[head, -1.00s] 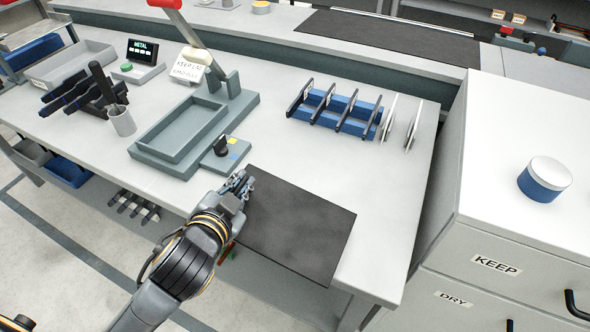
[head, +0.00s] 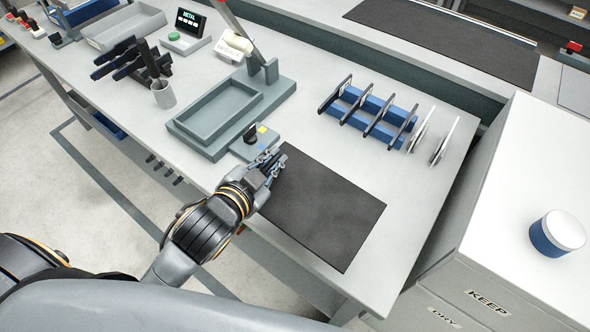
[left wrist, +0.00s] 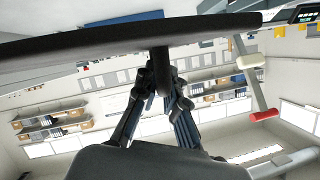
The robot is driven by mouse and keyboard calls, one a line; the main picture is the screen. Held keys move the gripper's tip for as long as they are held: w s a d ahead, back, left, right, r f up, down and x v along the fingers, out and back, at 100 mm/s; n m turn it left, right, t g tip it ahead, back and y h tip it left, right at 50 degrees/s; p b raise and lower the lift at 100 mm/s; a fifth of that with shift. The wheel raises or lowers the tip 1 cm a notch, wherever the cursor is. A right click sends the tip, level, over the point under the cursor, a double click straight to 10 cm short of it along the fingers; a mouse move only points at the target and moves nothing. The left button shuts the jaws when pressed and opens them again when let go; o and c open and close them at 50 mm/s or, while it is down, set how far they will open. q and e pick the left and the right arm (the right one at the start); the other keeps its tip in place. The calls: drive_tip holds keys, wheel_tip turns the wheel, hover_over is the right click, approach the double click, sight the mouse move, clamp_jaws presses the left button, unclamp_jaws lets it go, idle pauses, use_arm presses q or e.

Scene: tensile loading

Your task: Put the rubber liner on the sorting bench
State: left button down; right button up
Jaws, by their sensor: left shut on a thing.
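The rubber liner, a flat dark rectangular sheet (head: 325,207), shows over the front right of the pale grey bench (head: 420,215). My left gripper (head: 272,162) is at the liner's left corner, beside the small grey knob box. In the left wrist view the liner (left wrist: 110,42) is seen almost edge-on, with a dark tab-like part between the fingers. The left gripper (left wrist: 165,98) is shut on it. I cannot tell whether the liner touches the bench top. My right gripper is not in view.
A grey press with a tray (head: 220,110) and a knob box (head: 253,143) stand left of the liner. A white cabinet (head: 520,190) with a blue-white tin (head: 558,232) stands right.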

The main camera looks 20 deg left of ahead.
sight(282, 152)
use_arm(q)
drive_tip(key=x, duration=0.4)
drive_tip(key=shift+w+f+p, duration=0.2)
drive_tip(key=shift+f+p, duration=0.05)
drive_tip(key=shift+p, duration=0.05)
drive_tip(key=w+f, duration=0.1)
drive_tip(key=f, duration=0.1)
drive_tip(key=w+f, duration=0.2)
drive_tip(key=shift+d, duration=0.15)
drive_tip(key=shift+w+f, duration=0.5)
drive_tip(key=shift+f, duration=0.05)
drive_tip(key=shift+f+p, duration=0.3)
drive_tip(key=shift+f, duration=1.35)
drive_tip(key=c, duration=1.5)
unclamp_jaws()
drive_tip(key=shift+o, duration=0.3)
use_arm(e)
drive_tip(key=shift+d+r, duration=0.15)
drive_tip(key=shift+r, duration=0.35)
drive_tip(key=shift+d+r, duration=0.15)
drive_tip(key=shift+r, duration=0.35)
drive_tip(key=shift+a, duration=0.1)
